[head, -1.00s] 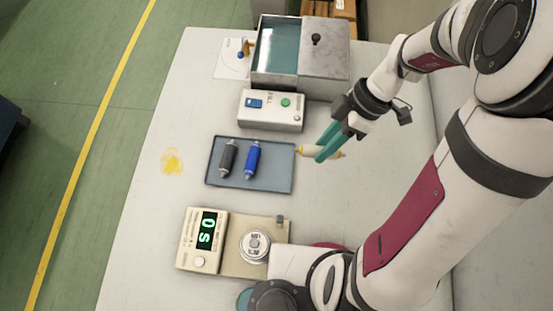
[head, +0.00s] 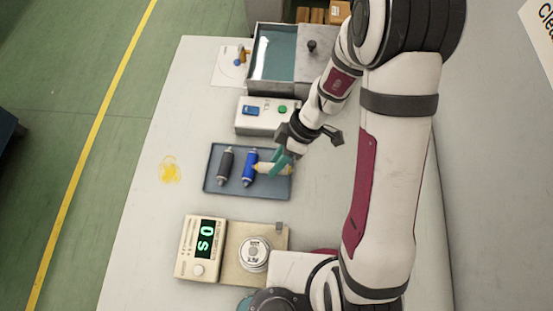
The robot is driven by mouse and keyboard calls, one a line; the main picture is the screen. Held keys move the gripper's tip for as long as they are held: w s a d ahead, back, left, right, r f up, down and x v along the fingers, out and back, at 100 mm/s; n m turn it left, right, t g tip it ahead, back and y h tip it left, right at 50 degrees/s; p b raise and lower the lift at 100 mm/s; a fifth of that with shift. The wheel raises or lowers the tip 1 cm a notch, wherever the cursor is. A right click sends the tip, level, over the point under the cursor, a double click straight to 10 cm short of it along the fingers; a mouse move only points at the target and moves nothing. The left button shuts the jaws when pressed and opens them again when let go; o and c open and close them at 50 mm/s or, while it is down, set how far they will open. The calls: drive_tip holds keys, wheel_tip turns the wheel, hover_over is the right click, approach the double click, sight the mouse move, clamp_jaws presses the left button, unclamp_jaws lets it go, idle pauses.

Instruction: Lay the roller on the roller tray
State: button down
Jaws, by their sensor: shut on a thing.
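The blue-grey roller tray (head: 215,187) lies on the table in the head view. A dark grey roller (head: 225,164) and a blue roller (head: 249,168) lie in it side by side, lengthwise up the picture. My gripper (head: 277,163), with teal fingers, is shut on a cream roller with yellow ends (head: 270,169). That roller is over the right part of the tray, pointing left to right, crosswise to the other two. Its left end is at or over the blue roller. I cannot tell whether they touch or how high it is held.
A white box with a blue switch and a green button (head: 267,117) stands just behind the tray. Behind it is an open metal bin (head: 272,55). A yellow stain (head: 170,169) is left.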

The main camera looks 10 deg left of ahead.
drive_tip(key=shift+f, duration=0.15)
drive_tip(key=c, duration=0.6)
unclamp_jaws()
drive_tip(key=v, duration=1.2)
drive_tip(key=s+d+r+m+t+h, duration=0.1)
drive_tip(key=s+r+m, duration=0.3)
drive_tip(key=s+m, duration=0.4)
drive_tip(key=s+d+r+m+t+h, duration=0.1)
drive_tip(key=s+d+r+m, duration=0.3)
drive_tip(key=s+m, duration=0.4)
drive_tip(key=m, duration=0.7)
drive_tip(key=shift+s+r+t+h, duration=0.2)
drive_tip(key=shift+r+t+h, duration=0.1)
drive_tip(key=shift+h, duration=0.1)
